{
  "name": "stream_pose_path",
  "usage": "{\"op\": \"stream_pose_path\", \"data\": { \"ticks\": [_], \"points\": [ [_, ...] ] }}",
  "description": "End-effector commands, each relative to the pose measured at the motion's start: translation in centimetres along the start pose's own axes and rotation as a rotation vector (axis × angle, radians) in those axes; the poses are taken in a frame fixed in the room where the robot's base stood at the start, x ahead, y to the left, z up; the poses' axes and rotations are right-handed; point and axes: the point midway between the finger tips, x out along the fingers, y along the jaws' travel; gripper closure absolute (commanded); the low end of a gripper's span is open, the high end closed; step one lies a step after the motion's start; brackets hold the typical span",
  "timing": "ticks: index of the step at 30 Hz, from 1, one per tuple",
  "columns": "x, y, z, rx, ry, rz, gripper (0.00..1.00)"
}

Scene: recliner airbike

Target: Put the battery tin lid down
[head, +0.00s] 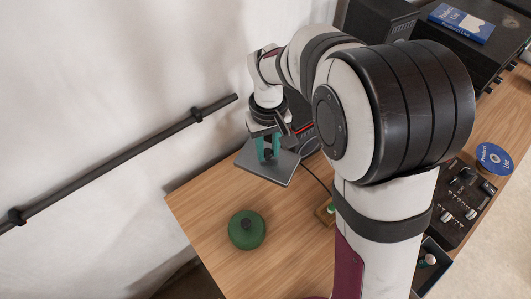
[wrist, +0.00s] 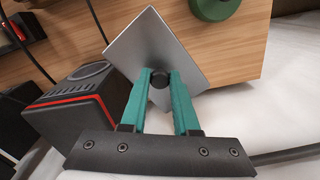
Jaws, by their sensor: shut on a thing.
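The battery tin lid is a flat grey square plate (head: 268,171) with a dark round knob at its middle. My gripper (head: 268,155) has teal fingers and is shut on that knob. In the wrist view the lid (wrist: 150,38) shows beyond the fingertips (wrist: 160,85), which pinch the knob from both sides. The lid appears held above the far left part of the wooden table (head: 195,200); the exact height cannot be told. An open dark box (head: 433,262), perhaps the battery tin, stands at the lower right, partly hidden by my arm.
A green round object (head: 247,230) stands on the table near the lid. A black box with a red stripe (wrist: 75,110) is close beside my gripper. Bare wood surrounds the green object.

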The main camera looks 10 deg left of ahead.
Motion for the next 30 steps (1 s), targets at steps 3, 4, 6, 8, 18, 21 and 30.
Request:
{"op": "stream_pose_path", "data": {
  "ticks": [3,4,6,8,18,21,30],
  "points": [
    [2.1,-1.2,-0.2,0.045,-0.004,-0.001,1.00],
    [2.8,-1.3,-0.3,0.052,-0.003,-0.001,1.00],
    [4.8,-1.4,-0.2,0.059,-0.005,-0.001,1.00],
    [6.2,-1.4,-0.2,0.058,-0.004,-0.001,1.00],
    [11.8,-1.4,-0.3,0.059,0.000,-0.001,1.00],
    [11.9,-1.4,-0.3,0.059,0.001,-0.001,1.00],
    [12.1,-1.4,-0.3,0.058,0.000,-0.001,0.56]
  ]
}}
